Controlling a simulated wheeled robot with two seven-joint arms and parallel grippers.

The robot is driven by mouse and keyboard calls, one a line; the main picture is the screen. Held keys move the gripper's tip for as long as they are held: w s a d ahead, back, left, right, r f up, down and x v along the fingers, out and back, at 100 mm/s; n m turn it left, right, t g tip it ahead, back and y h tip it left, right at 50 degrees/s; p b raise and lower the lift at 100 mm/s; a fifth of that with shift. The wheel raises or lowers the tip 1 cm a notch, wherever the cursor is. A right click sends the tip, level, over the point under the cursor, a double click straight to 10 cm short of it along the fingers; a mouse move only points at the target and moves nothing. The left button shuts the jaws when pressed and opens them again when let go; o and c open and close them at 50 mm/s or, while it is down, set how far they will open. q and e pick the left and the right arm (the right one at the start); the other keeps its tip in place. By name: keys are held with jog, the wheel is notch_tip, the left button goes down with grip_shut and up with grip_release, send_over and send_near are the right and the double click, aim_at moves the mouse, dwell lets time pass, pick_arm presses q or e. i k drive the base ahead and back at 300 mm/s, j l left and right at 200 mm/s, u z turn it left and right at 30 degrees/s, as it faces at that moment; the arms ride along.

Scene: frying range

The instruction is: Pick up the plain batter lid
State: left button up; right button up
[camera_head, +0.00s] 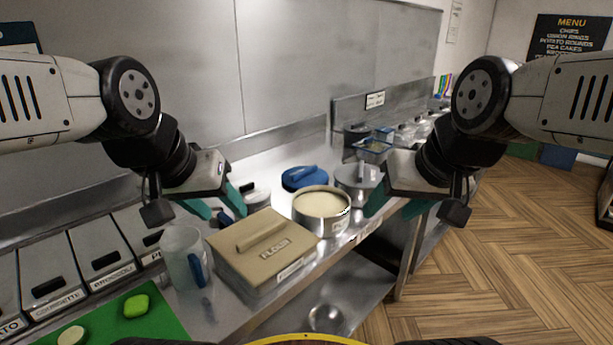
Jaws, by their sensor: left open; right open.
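A round blue lid (300,181) with a bar handle lies on the steel counter, behind an open round tub (322,222) of pale batter. The tub's front label is too small to read surely. A grey round tub with a lid (352,174) stands behind to the right. I cannot tell for sure which lid is the plain batter one; the blue lid lies loose beside the open tub. My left gripper (217,207) is open and empty, left of the blue lid, above the flour box. My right gripper (395,208) is open and empty, right of the open tub.
A tan lidded flour box (261,258) stands in front of the tubs. A clear jug (180,252) with a blue handle is left of it. Labelled bins (98,255) line the wall beside a green board (150,325). A wire basket (374,150) is farther back.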

aim_at(300, 178)
jog(key=i+l+u, duration=0.1)
jog(key=i+l, duration=0.25)
jog(key=l, duration=0.25)
jog(key=i+l+u, duration=0.15)
jog(key=l, duration=0.2)
jog(key=i+l+u, duration=0.1)
jog(key=i+l, duration=0.25)
jog(key=l, duration=0.3)
jog(key=i+l+u, duration=0.15)
jog(key=l, duration=0.2)
jog(key=i+l+u, duration=0.1)
jog(key=l, duration=0.25)
jog(key=i+l, duration=0.15)
jog(key=l, duration=0.25)
jog(key=u, duration=0.05)
